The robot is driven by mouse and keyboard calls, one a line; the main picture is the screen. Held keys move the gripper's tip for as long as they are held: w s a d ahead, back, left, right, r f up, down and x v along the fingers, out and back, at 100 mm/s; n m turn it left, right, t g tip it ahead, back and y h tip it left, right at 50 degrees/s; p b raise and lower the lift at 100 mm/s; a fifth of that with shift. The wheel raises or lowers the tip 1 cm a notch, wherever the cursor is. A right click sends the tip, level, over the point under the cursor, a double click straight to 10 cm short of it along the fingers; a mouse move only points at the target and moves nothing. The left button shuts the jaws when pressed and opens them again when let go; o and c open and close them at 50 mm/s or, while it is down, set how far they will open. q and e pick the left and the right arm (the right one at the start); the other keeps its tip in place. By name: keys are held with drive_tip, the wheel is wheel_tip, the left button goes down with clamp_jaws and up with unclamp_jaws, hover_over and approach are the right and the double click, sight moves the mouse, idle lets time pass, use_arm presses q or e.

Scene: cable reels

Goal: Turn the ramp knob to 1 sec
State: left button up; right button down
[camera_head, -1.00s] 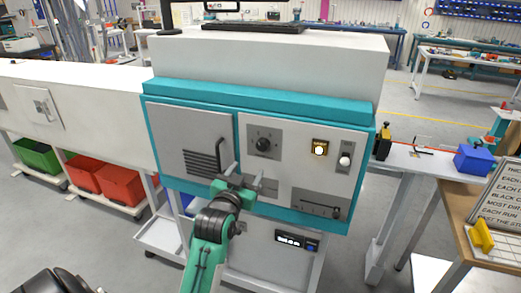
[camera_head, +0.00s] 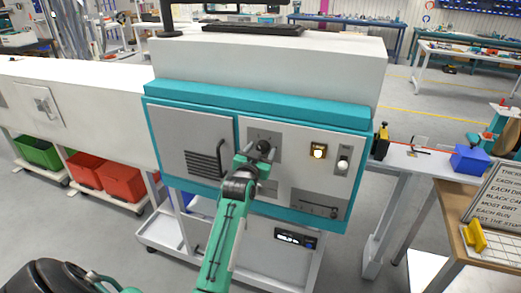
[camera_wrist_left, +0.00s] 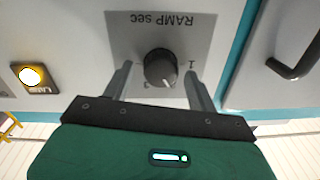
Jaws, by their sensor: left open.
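The ramp knob (camera_wrist_left: 160,67) is a dark round knob on a grey plate (camera_wrist_left: 185,28) marked "RAMP sec", seen upside down in the left wrist view. A "1" stands to its right there; another mark below it is partly hidden. I cannot surely read the knob's pointer. In the head view the knob (camera_head: 264,146) shows on the machine front, just beyond my left gripper (camera_head: 254,158). My left gripper (camera_wrist_left: 159,72) is open, with one finger on each side of the knob and visible gaps between. My right gripper is not in view.
A lit yellow button (camera_head: 318,152) and a white-tipped switch (camera_head: 343,163) sit right of the knob. A slider (camera_head: 320,207) is lower right. A door handle (camera_head: 222,155) juts out to the left; it also shows in the left wrist view (camera_wrist_left: 296,62).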

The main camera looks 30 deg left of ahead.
use_arm(q)
drive_tip(key=c, duration=1)
drive_tip(key=shift+n, duration=0.3)
drive_tip(key=n+p, duration=0.2)
drive_tip(key=n, duration=0.1)
drive_tip(key=shift+a+r, duration=0.1)
drive_tip(key=n+p, duration=0.2)
drive_tip(key=n, duration=0.3)
drive_tip(key=shift+a+n, duration=0.1)
drive_tip(key=shift+n, duration=0.2)
drive_tip(key=shift+n+p, duration=0.55)
drive_tip(key=shift+n, duration=0.65)
